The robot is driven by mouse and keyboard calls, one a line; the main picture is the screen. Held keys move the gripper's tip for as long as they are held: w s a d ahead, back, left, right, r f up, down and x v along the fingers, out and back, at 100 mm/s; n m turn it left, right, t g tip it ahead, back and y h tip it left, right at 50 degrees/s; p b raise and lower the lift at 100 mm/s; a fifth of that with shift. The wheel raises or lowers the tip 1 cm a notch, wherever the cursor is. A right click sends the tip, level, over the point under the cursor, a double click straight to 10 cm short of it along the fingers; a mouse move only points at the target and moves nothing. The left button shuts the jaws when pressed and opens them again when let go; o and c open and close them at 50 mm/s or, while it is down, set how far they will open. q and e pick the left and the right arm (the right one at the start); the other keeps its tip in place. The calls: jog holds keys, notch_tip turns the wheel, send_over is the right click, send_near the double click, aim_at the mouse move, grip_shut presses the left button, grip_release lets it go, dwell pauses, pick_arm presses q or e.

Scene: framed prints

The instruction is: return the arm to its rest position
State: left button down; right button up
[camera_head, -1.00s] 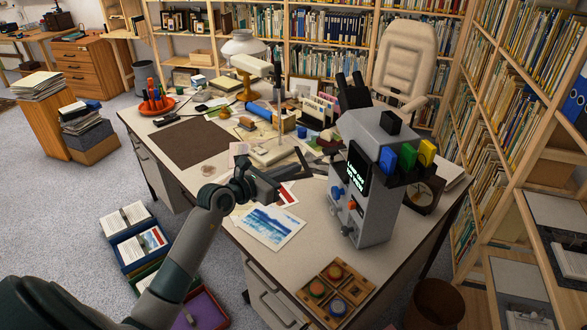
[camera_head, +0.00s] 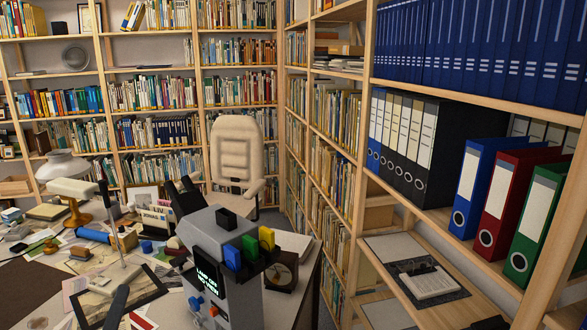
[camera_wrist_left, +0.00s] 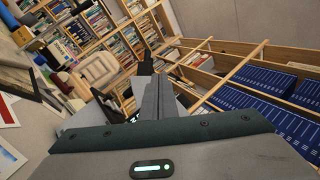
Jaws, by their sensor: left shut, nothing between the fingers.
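My left gripper (camera_head: 118,304) shows at the bottom edge of the head view, over the cluttered desk (camera_head: 170,305). Only its dark grey end is visible there; the rest of the arm is out of frame. In the left wrist view its two fingers (camera_wrist_left: 155,98) lie together, with nothing held between them. The grey machine (camera_head: 238,288) with a lit green display stands on the desk to the right of the gripper, apart from it in the head view. My right gripper is in neither view.
A lamp (camera_head: 68,188) and loose papers crowd the desk's left part. A cream chair (camera_head: 236,158) stands behind the desk. Bookshelves line the back wall and right side, with blue (camera_head: 478,185), red (camera_head: 508,205) and green (camera_head: 540,222) binders close at the right.

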pick_arm(q)
jog(key=s+a+f+n+g+y, duration=0.1)
jog(key=s+f+n+g+y, duration=0.3)
jog(key=s+f+n, duration=0.45)
jog(key=s+a+f+n+g+y, duration=0.1)
jog(key=s+f+n+g+y, duration=0.1)
jog(key=s+f+n+g, duration=0.65)
jog(key=s+d+f+n+g+h, duration=0.4)
jog(key=s+d+f+g+h, duration=0.3)
jog(key=s+d+f, duration=0.8)
notch_tip(320, 180, down, 29)
jog(key=s+g, duration=0.1)
jog(key=s, duration=0.1)
jog(key=s+a+f+g, duration=0.1)
jog(key=s+a+f, duration=0.2)
jog(key=s+f, duration=1.3)
jog(key=shift+s+f+m+y, duration=0.3)
jog(key=shift+s+f+m, duration=0.1)
jog(key=shift+s, duration=0.35)
